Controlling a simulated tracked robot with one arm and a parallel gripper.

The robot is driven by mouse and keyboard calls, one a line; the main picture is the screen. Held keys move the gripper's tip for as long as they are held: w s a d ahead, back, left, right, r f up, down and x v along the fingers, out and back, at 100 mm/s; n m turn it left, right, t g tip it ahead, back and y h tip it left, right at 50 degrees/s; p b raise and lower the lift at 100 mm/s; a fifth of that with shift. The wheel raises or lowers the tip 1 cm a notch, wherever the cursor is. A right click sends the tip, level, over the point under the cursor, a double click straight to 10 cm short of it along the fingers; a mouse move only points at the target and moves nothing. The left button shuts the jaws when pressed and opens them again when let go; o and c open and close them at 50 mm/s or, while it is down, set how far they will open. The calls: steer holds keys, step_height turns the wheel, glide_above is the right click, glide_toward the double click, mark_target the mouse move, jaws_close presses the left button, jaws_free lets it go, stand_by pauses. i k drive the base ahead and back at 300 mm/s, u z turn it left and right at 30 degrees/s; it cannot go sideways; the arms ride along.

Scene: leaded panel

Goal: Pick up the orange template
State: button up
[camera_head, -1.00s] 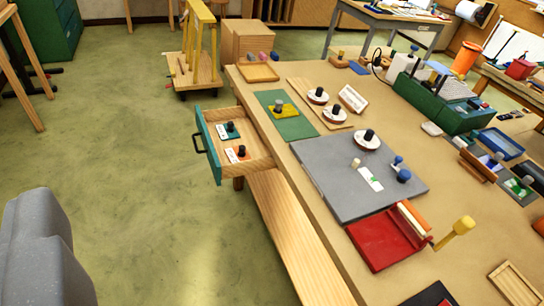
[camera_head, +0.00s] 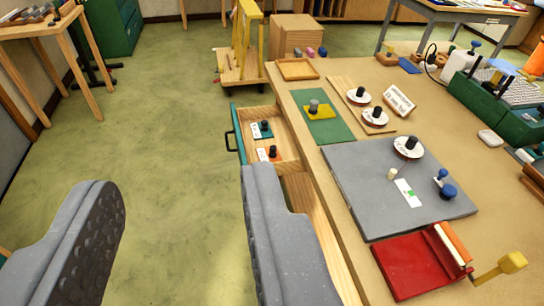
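The orange template (camera_head: 263,155) lies in the open drawer (camera_head: 283,145) at the workbench's left side. It has a dark knob on it and a white label at its left. A teal template (camera_head: 256,131) with a dark knob lies just beyond it in the same drawer. My gripper (camera_head: 170,225) is open and empty in the foreground, its two grey fingers wide apart. The right finger's tip is just below the orange template in the picture and hides the near part of the drawer. The gap between the fingers is left of the drawer, over the floor.
The bench top bears a green mat (camera_head: 328,125) with a yellow piece, a grey board (camera_head: 372,205), a red tray (camera_head: 408,268) and several round white-labelled pieces. A wooden cart (camera_head: 240,75) stands beyond the drawer. The green floor (camera_head: 165,120) left of the drawer is clear.

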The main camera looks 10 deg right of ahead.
mark_target(271, 154)
steer(key=z, duration=0.05)
steer(key=i, duration=1.65)
steer(key=u, duration=0.05)
